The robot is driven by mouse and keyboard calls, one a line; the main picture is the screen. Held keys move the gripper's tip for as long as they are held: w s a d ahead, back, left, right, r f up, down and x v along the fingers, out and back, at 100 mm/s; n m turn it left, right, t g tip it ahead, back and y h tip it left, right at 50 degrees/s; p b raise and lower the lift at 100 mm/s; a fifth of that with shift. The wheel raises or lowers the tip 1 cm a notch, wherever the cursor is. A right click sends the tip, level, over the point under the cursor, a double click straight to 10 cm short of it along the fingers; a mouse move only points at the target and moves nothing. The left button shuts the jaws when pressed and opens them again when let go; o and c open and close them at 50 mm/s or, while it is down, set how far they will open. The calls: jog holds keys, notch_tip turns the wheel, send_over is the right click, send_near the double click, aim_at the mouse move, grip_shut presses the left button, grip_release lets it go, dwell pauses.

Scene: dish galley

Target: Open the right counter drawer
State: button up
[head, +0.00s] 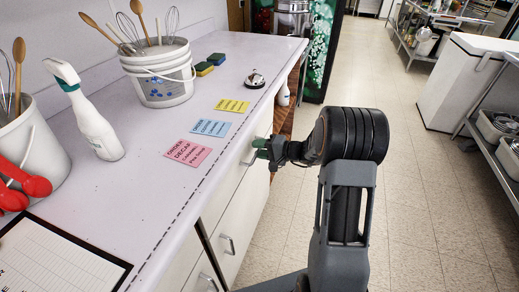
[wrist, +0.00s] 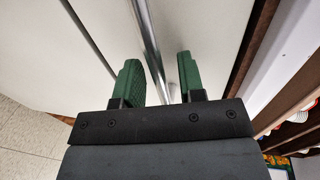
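The right counter drawer has a plain white front (wrist: 205,25), which fills much of the wrist view. Its silver bar handle (wrist: 146,25) runs between my gripper's two green fingers. In the head view, my gripper (head: 262,150) is at the counter's front, just below the worktop edge. In the wrist view, my gripper (wrist: 160,80) is open, with one finger on each side of the handle and a visible gap to the right finger. Whether the left finger touches the bar is unclear. The drawer looks closed; the fingers and wrist hide part of it.
The white worktop (head: 150,215) holds pink, blue and yellow notes, a service bell (head: 255,79), a spray bottle (head: 94,122) and utensil buckets (head: 160,75). Lower front handles (head: 229,244) show nearer. The tiled floor (head: 420,220) is clear to the right; a white chest (head: 465,80) stands beyond.

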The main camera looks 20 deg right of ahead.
jog(key=shift+a, duration=0.1)
jog(key=shift+c, duration=0.2)
grip_shut()
dwell(0.4)
